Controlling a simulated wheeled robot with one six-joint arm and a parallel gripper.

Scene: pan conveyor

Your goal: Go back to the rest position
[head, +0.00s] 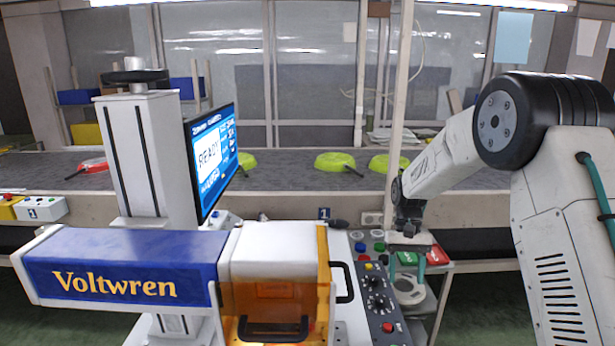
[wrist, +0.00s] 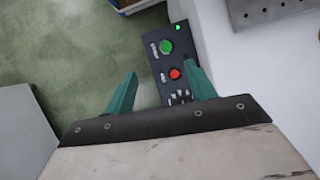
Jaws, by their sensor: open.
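My gripper (wrist: 160,88) shows in the wrist view as two teal fingers spread apart, with nothing between them. Below and between the fingers is a black control panel (wrist: 157,70) with a green button (wrist: 166,47), a red button (wrist: 176,73) and a lit green lamp. In the head view my arm reaches in from the right, and my gripper (head: 409,240) hangs beside the machine's button panel (head: 378,300).
A blue and white Voltwren machine (head: 120,270) with an orange guard stands in front. Its screen (head: 212,160) reads READY. Behind runs a conveyor (head: 270,178) with several pans, including a red one (head: 93,166) and a lime one (head: 335,161).

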